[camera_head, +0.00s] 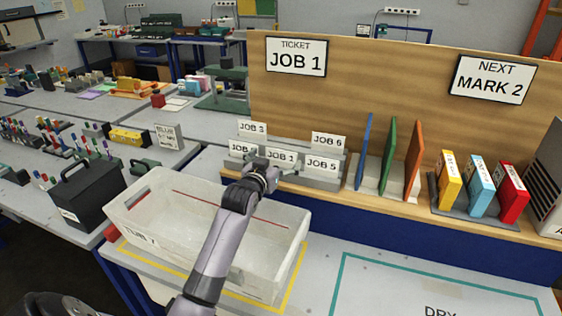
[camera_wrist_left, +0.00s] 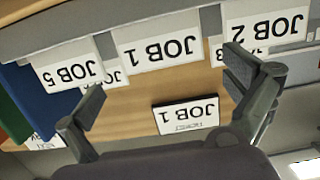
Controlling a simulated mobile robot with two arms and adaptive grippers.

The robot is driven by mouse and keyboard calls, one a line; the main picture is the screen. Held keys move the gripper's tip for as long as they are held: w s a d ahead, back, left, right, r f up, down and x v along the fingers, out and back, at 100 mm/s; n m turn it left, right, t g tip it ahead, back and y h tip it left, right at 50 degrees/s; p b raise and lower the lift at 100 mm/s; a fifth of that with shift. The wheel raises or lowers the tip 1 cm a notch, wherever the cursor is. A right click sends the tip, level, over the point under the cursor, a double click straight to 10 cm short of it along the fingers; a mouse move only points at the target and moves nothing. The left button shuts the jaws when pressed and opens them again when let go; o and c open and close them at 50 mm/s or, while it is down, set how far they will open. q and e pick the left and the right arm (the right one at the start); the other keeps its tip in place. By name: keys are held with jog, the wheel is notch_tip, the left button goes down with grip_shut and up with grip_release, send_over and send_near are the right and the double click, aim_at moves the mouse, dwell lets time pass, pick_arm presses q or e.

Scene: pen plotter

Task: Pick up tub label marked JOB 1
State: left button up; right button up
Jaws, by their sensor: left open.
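The JOB 1 tub label (camera_head: 282,157) is a white card with black print in the front row of a grey stepped rack (camera_head: 318,182), between the JOB 2 and JOB 5 cards. My left gripper (camera_head: 264,168) is at the front of the rack, beside the card's lower left; its fingers are hard to make out there. In the left wrist view the picture is upside down. There the JOB 1 label (camera_wrist_left: 160,46) lies ahead of my open, empty left gripper (camera_wrist_left: 165,88), roughly between the lines of its two fingers. I see no contact. My right gripper is not in view.
A translucent tub (camera_head: 140,212) stands below my left arm. JOB 5 (camera_head: 322,164) and JOB 2 (camera_wrist_left: 265,30) cards flank the label closely; JOB 3 (camera_head: 252,128) and JOB 6 (camera_head: 328,140) cards stand behind. Coloured panels (camera_head: 388,155) stand to the right. A JOB 1 ticket (camera_head: 296,64) hangs above.

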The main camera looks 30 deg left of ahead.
aim_at(281, 154)
pick_arm(q)
jog(key=shift+p+x, duration=0.7)
jog(key=shift+x, duration=2)
jog(key=shift+s+a, duration=0.1)
jog(key=shift+a, duration=0.05)
jog(key=c, duration=0.9)
